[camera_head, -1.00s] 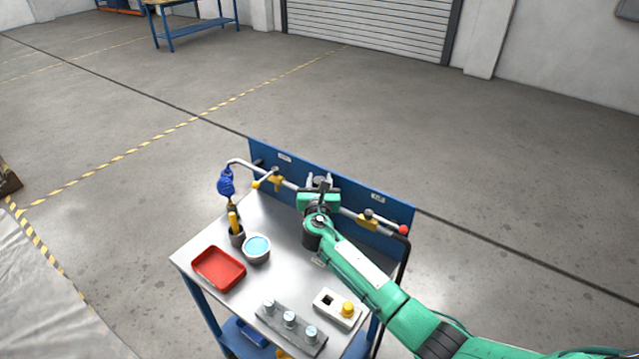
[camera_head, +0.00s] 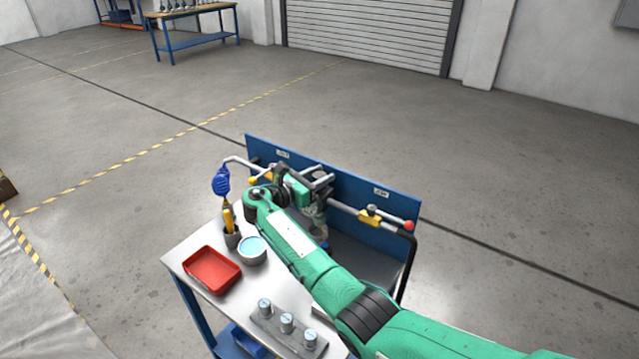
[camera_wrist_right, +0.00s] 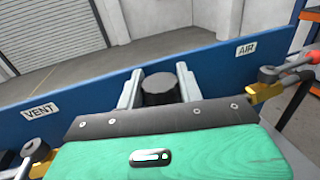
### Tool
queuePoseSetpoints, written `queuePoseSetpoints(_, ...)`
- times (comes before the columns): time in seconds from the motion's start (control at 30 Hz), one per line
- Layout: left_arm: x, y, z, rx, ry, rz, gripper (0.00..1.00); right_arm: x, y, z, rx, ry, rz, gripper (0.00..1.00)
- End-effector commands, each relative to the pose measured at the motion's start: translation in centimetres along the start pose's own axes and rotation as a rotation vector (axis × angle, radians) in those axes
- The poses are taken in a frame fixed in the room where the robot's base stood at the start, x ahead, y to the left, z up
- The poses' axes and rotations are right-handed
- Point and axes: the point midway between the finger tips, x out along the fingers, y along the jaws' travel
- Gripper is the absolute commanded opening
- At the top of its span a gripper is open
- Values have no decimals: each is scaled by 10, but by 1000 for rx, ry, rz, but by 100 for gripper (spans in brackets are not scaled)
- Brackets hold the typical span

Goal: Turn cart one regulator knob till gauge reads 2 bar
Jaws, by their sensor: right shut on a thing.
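The dark round regulator knob (camera_wrist_right: 160,88) stands in front of the blue panel of the cart, between the VENT and AIR labels. My right gripper (camera_wrist_right: 159,90) has its two grey fingers on either side of the knob, shut on it. In the head view my right gripper (camera_head: 321,181) reaches the middle of the panel's pipe line, and the knob is hard to make out there. No gauge face can be read in either view. My left gripper is not in view.
The cart top (camera_head: 181,257) carries a red tray (camera_head: 212,270), a blue-filled cup (camera_head: 251,250) and a grey block with several knobs (camera_head: 287,331). A yellow valve (camera_head: 370,216) with a red-tipped handle sits right of my gripper. The floor behind the cart is clear.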

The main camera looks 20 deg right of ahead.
Motion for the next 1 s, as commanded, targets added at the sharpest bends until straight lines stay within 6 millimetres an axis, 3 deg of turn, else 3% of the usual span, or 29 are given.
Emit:
queuePoseSetpoints(0.23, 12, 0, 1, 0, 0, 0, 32, 0, 0, -3, -2, 3, -78, 14)
queuePoseSetpoints(0.77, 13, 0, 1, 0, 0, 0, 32, 0, 0, -2, -2, 4, -96, 14)
queuePoseSetpoints(0.8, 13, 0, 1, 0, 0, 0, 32, 0, 0, -2, -2, 4, -96, 45)
queuePoseSetpoints(1.0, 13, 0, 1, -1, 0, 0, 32, 0, 0, -1, -1, 2, -96, 46)
